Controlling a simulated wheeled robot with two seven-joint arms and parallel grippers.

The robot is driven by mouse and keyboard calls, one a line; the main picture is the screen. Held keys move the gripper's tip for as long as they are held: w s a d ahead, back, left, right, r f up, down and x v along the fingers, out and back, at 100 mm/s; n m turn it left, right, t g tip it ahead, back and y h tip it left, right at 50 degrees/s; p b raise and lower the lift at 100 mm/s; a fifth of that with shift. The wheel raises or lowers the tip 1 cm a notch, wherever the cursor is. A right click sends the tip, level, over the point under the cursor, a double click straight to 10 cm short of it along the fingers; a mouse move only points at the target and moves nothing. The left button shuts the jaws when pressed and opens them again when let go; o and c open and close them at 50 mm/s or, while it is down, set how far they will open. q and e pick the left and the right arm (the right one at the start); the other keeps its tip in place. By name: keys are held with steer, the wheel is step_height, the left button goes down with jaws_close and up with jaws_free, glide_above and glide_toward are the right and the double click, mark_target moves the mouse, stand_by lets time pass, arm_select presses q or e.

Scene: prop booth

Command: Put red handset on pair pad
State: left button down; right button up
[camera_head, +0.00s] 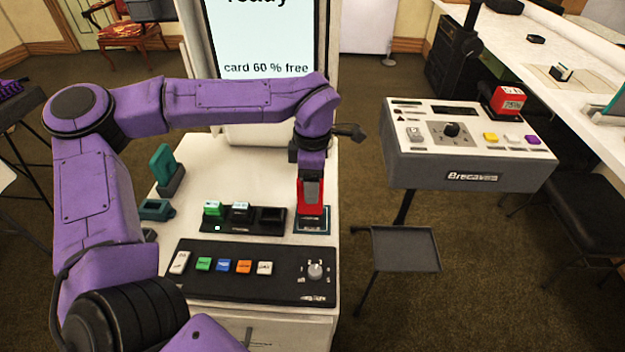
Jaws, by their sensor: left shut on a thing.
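My left gripper (311,186) points down over the right side of the white cabinet top and is shut on the red handset (302,209). The handset is upright, and the gripper hides part of it. My right gripper is not in view.
A black dock (272,219) with small devices stands left of the pad. A black button panel (334,285) lies in front. A teal handset stands on a stand (171,183) at the left.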

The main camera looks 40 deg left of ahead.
arm_select(q)
steer(key=shift+c, duration=0.9)
jaws_free()
steer(key=shift+f, duration=0.15)
step_height(320, 180, up, 12)
steer(key=shift+r+p, duration=0.15)
steer(key=shift+p, duration=0.2)
